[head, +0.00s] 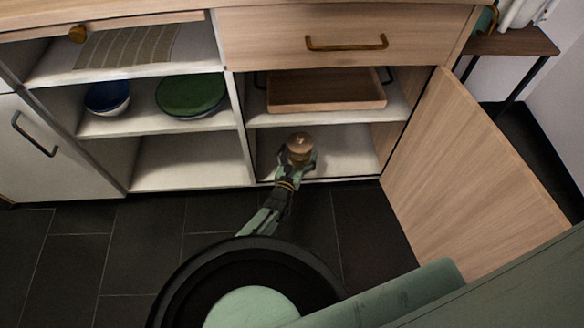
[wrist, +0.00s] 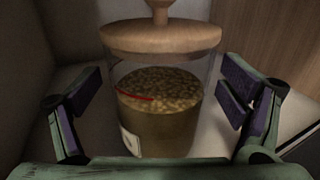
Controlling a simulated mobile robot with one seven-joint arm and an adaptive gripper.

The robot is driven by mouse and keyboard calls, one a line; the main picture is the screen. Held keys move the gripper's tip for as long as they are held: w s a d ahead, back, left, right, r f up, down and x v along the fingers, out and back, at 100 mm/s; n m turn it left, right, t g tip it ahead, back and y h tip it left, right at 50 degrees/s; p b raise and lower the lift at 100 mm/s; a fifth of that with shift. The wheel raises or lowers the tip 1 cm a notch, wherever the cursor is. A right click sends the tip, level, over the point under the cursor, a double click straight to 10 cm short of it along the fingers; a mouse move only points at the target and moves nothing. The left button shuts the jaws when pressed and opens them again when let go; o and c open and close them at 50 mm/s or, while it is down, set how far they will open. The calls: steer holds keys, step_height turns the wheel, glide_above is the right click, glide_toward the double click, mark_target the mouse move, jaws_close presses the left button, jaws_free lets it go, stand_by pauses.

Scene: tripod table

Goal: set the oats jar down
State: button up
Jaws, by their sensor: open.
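The oats jar (wrist: 158,120) is glass with a round wooden lid (wrist: 160,36) and stands upright on the white cabinet shelf, filled with grain. In the head view the jar's lid (head: 300,146) shows inside the lower right compartment. My gripper (wrist: 162,112) is open, with one purple-padded finger on each side of the jar and a visible gap on both sides. In the head view my gripper (head: 298,165) reaches into the compartment at the jar's front. The jar's lower front is partly hidden by my gripper in the head view.
The wooden cabinet door (head: 480,170) stands open at the right. A wooden tray (head: 325,92) sits on the shelf above the jar. A blue bowl (head: 107,97) and green dishes (head: 191,94) stand at the left. The lower shelf right of the jar (head: 350,155) is clear.

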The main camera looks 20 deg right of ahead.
steer(key=p+v, duration=0.3)
steer(key=v, duration=0.7)
steer(key=shift+s+a, duration=0.2)
steer(key=shift+s, duration=0.1)
